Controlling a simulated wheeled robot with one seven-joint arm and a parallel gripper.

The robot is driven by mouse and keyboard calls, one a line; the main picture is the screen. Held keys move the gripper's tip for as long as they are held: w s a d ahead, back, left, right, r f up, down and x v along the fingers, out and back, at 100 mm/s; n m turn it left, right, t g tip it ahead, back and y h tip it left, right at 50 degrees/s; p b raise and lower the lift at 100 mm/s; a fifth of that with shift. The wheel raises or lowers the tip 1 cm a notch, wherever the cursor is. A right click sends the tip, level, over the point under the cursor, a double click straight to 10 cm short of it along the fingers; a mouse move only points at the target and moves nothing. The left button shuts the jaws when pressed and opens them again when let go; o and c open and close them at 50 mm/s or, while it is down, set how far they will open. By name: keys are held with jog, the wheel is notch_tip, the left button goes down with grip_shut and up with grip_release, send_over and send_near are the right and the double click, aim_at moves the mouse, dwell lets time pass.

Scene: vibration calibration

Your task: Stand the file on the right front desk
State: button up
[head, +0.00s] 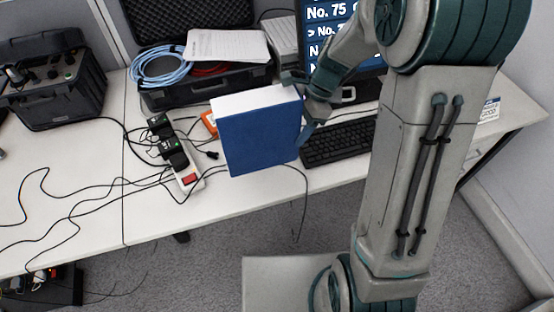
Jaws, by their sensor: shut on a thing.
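The file (258,138) is a blue binder with white page edges along its top. It is upright, slightly tilted in the picture, in front of the black case and left of the keyboard. My gripper (298,110) comes from the right and is shut on the file's right edge; its fingertips are partly hidden. I cannot tell whether the file's bottom touches the desk (225,205) or hangs just above or in front of its edge.
A black keyboard (340,142) and a monitor (330,35) are to the right. A black case (180,92) with a blue cable (165,68) and papers stands behind. A power strip (188,178) and loose black cables lie left. The far-right desk corner (522,112) is mostly clear.

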send_over(282, 163)
jog(key=f, duration=0.3)
jog(key=shift+w+f, duration=0.2)
jog(key=shift+f, duration=2)
jog(key=o, duration=1.4)
jog(key=shift+d+f, duration=0.1)
jog(key=shift+f, duration=0.05)
